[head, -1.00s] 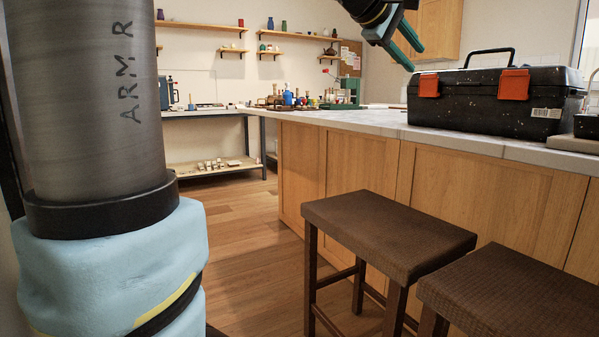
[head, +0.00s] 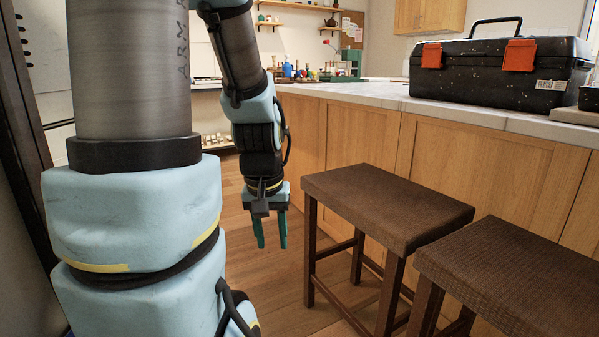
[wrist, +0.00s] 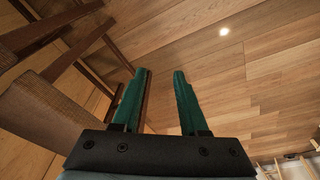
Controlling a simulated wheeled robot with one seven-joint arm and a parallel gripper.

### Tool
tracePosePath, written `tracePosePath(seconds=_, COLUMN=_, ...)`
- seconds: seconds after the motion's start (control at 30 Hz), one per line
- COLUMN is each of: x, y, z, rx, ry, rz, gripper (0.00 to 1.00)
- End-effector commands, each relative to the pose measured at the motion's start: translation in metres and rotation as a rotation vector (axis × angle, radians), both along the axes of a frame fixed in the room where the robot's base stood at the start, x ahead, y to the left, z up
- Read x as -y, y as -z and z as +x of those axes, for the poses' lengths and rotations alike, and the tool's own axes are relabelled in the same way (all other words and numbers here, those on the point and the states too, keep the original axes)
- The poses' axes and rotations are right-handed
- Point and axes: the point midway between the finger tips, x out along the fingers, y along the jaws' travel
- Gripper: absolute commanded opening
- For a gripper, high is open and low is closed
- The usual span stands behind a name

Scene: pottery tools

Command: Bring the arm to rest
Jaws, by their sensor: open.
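My gripper (head: 270,230) hangs from my arm in the head view, its green fingers pointing down over the wooden floor, left of the nearer stool. Its fingers are apart with nothing between them. In the wrist view, my gripper (wrist: 160,90) shows both green fingers spread, with bare wooden floor (wrist: 225,80) beyond them.
A brown stool (head: 385,205) stands right of my gripper, with a second stool (head: 515,270) farther right. Behind them is a wooden counter (head: 450,165) bearing a black toolbox (head: 490,85) with orange latches. Stool legs show at upper left in the wrist view (wrist: 60,30). Floor below my gripper is clear.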

Motion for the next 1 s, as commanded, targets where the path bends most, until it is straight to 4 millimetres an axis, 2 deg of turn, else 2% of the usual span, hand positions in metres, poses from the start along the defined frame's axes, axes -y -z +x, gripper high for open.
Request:
tracePosePath(seconds=0.07, x=-0.015, y=0.017, z=-0.024, rx=-0.049, ry=0.044, rz=0.036, gripper=0.43)
tracePosePath(seconds=0.1, x=-0.012, y=-0.004, z=-0.019, rx=-0.037, ry=0.044, rz=0.032, gripper=0.43)
tracePosePath(seconds=0.37, x=-0.011, y=-0.06, z=-0.018, rx=-0.034, ry=0.04, rz=0.029, gripper=0.43)
tracePosePath(seconds=0.8, x=-0.011, y=-0.197, z=-0.017, rx=-0.033, ry=0.038, rz=0.029, gripper=0.43)
tracePosePath(seconds=1.0, x=-0.011, y=-0.244, z=-0.017, rx=-0.033, ry=0.038, rz=0.029, gripper=0.43)
